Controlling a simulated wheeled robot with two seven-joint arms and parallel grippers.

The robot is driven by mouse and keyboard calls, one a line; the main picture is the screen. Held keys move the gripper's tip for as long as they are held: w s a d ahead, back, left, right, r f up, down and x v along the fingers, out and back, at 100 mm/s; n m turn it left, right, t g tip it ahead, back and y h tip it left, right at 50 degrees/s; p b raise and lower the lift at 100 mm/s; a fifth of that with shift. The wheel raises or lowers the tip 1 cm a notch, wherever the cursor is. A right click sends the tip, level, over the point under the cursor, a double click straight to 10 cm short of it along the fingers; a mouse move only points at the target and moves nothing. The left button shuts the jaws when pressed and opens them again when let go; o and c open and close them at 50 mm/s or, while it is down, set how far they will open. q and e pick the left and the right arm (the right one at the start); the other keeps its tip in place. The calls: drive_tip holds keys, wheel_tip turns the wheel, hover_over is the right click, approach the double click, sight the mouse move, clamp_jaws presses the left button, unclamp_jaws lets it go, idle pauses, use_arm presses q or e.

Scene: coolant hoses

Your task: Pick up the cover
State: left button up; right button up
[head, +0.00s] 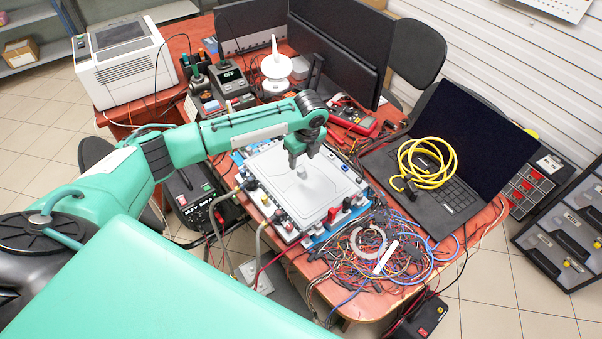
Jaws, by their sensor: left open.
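The cover (325,194) is a flat, light grey panel with a small raised knob (302,173) near its middle. It lies on a unit with hose fittings around its edge, on a blue mat on the reddish table. My left gripper (303,160) is open and points down just above the knob. I cannot tell whether its fingertips touch or straddle the knob. My right gripper is not in view.
A red-handled clamp (335,213) sits at the cover's front edge. Tangled wires (400,250) crowd the front right of the table. A laptop (475,150) with a yellow cable coil (427,163) stands at right. A dark monitor (335,50) stands behind.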

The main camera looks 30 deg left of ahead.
sight(301, 169)
use_arm(q)
drive_tip(key=shift+w+a+f+p, duration=0.15)
drive_tip(key=shift+f+p, duration=0.25)
drive_tip(key=shift+f, duration=0.95)
drive_tip(key=shift+w+a+f+p, duration=0.15)
drive_tip(key=shift+f+p, duration=0.25)
drive_tip(key=shift+f, duration=0.95)
drive_tip(key=c, duration=1)
drive_tip(key=shift+c, duration=0.2)
drive_tip(key=shift+r, duration=0.1)
wheel_tip(301, 169, up, 20)
drive_tip(key=b, duration=0.3)
